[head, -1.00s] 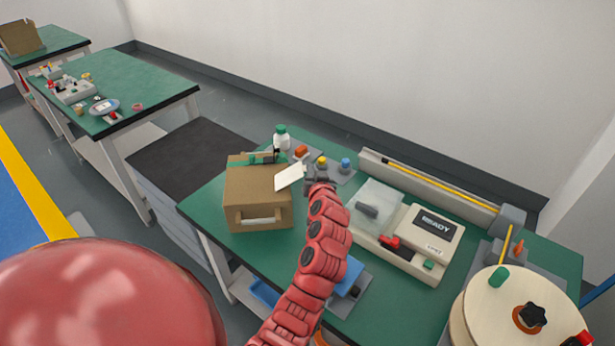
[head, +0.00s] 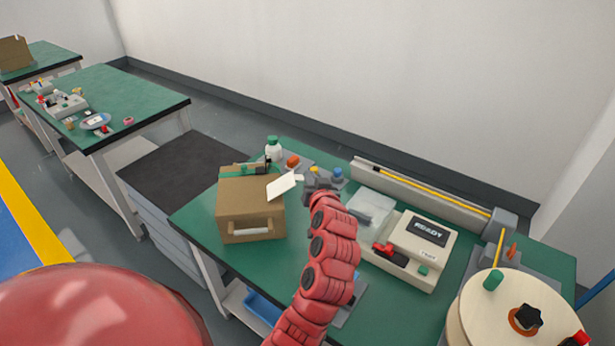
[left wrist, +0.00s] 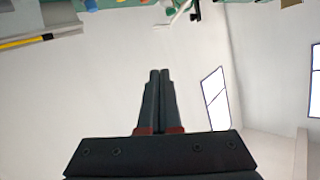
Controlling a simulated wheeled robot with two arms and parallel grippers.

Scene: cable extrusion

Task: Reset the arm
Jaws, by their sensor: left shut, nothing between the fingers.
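My red left arm reaches up from the bottom middle of the head view, and its dark left gripper (head: 316,180) is above the green table, just right of the cardboard box. In the left wrist view the two black fingers of the left gripper (left wrist: 160,73) lie together, shut with nothing between them. The fingers show against a pale wall. My right gripper is not in view.
The cardboard box (head: 251,211) with a white tag (head: 283,187) stands left of my gripper. A cream machine marked READY (head: 418,252) is to the right. A bottle (head: 273,149) and coloured knobs are behind. A round cream drum (head: 513,315) is at lower right.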

